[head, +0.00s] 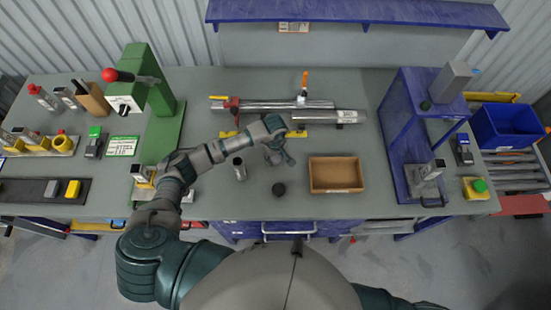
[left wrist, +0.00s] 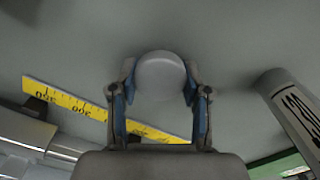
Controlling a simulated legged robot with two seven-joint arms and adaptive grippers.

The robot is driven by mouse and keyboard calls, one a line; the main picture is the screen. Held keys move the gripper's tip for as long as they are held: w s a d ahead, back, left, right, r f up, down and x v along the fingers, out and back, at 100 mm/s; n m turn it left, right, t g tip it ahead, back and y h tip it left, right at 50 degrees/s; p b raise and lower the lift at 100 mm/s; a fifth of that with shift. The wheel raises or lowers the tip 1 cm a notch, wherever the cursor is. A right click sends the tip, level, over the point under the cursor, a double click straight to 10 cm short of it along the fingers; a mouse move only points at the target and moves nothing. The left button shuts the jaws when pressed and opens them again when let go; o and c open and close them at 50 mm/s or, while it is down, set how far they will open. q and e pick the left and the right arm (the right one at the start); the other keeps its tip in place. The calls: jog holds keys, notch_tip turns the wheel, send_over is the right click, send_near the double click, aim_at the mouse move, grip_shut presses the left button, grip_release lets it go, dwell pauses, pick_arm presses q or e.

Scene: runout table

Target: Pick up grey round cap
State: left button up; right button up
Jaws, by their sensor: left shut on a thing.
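The grey round cap (left wrist: 160,70) sits between the fingertips of my left gripper (left wrist: 160,90) in the left wrist view. The fingers touch it on both sides, and its pale round top faces the camera. In the head view my left gripper (head: 280,157) is over the middle of the table, left of the cardboard tray. There the cap is mostly hidden by the gripper and cannot be made out clearly. I cannot tell whether the cap is lifted or still touches the table. My right gripper is not in view.
A cardboard tray (head: 336,188) lies to the right. A dark round piece (head: 279,189) is in front, and a grey cylinder (head: 239,169) stands left. Metal tubes (head: 270,106) lie behind, beside a yellow scale (left wrist: 60,98). A blue stand (head: 397,145) rises at right, a green press (head: 150,90) at left.

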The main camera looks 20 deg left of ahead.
aim_at(276, 157)
pick_arm(q)
jog(key=shift+d+r, duration=0.1)
jog(key=shift+r, duration=0.3)
notch_tip(276, 157, up, 9)
jog(key=shift+f+b, duration=0.15)
jog(key=shift+b, duration=0.8)
jog(key=shift+r, duration=0.3)
